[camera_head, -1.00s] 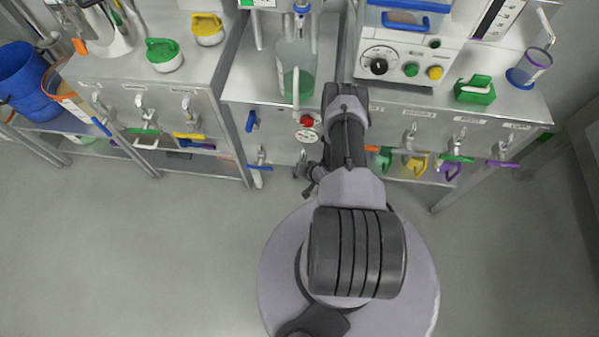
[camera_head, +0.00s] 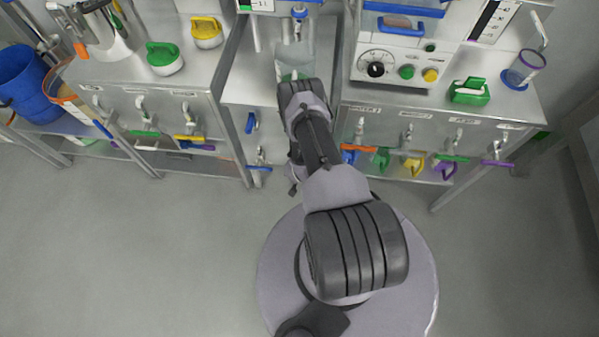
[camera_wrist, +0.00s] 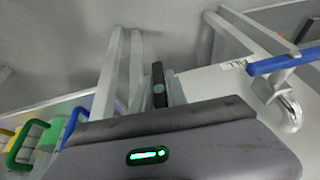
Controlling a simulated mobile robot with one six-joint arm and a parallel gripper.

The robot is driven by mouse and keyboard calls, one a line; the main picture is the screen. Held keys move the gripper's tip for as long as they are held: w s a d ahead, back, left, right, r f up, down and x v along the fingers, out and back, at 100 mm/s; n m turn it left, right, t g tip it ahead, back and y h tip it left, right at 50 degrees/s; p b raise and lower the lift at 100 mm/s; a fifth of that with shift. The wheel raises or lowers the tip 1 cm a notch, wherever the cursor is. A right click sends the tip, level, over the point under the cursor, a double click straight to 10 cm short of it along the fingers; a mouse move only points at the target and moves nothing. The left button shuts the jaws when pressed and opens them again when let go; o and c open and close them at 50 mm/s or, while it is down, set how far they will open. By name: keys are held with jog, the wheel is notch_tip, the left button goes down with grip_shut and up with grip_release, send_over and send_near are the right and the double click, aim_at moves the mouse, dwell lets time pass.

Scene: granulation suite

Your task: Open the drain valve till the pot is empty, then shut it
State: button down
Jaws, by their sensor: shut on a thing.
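The clear pot (camera_head: 294,58) stands on the middle bench with green liquid low in it. My arm hides its lower part. In the wrist view, my gripper (camera_wrist: 160,92) is shut on a narrow black piece (camera_wrist: 158,78), which appears to be the drain valve's handle. The valve body and outlet are hidden, so I cannot tell whether it is open or shut. In the head view, my gripper is hidden behind my arm at the bench front.
A blue-levered tap (camera_head: 260,167) is left of my arm; its blue lever also shows in the wrist view (camera_wrist: 284,62). The grey floor (camera_head: 130,250) is clear.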

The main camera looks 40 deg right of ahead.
jog(key=shift+g, duration=0.3)
dwell(0.4)
jog(key=c, duration=1.3)
grip_release()
jog(key=shift+h, duration=0.3)
jog(key=p+v, duration=0.8)
jog(key=v, duration=0.9)
jog(key=shift+s+r, duration=0.15)
jog(key=shift+r, duration=0.05)
